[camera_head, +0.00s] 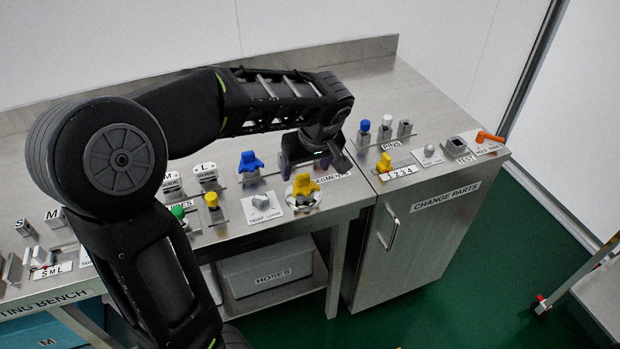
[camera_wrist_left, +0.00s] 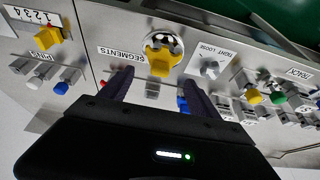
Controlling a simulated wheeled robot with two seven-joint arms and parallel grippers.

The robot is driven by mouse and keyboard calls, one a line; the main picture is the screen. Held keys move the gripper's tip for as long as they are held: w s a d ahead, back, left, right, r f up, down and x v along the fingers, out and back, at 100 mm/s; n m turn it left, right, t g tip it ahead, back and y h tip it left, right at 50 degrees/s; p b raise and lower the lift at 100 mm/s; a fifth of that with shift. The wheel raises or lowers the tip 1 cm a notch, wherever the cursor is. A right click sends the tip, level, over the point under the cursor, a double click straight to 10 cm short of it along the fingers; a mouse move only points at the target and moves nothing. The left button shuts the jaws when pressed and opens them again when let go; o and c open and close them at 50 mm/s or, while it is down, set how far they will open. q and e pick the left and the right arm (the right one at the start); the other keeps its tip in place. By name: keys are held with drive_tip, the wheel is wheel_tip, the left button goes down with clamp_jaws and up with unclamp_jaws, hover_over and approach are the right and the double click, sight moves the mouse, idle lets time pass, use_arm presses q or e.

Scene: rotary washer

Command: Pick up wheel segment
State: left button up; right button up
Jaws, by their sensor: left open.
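A yellow segment-like piece (camera_head: 304,185) sits on a round fixture on a white plate at the bench's front edge. It also shows in the left wrist view (camera_wrist_left: 160,60), just beyond my fingertips. A blue piece (camera_head: 250,163) of similar shape stands on a small stand to the left; a blue part (camera_wrist_left: 183,104) shows beside one finger in the left wrist view. A red bit (camera_wrist_left: 103,83) shows by the other finger. My left gripper (camera_head: 312,158) is open above the SEGMENTS area. A grey block (camera_wrist_left: 152,90) lies between its fingers, with no grip visible. My right gripper is out of view.
A steel cabinet (camera_head: 425,235) marked CHANGE PARTS adjoins the bench at right, with several pins and an orange-handled tool (camera_head: 489,137) on top. A tight/loose knob (camera_head: 260,201) is left of the yellow piece. GUIDE blocks (camera_head: 206,176) stand farther left. A low back wall edges the bench.

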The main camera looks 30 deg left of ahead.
sight(302, 181)
use_arm(q)
drive_tip(key=shift+s, duration=0.1)
drive_tip(key=shift+x, duration=1.4)
drive_tip(key=shift+a+f+p, duration=0.1)
drive_tip(key=shift+f+p, duration=0.25)
drive_tip(key=shift+f, duration=0.1)
drive_tip(key=x, duration=0.4)
drive_tip(key=shift+f+p, duration=0.1)
drive_tip(key=shift+p, duration=0.3)
clamp_jaws()
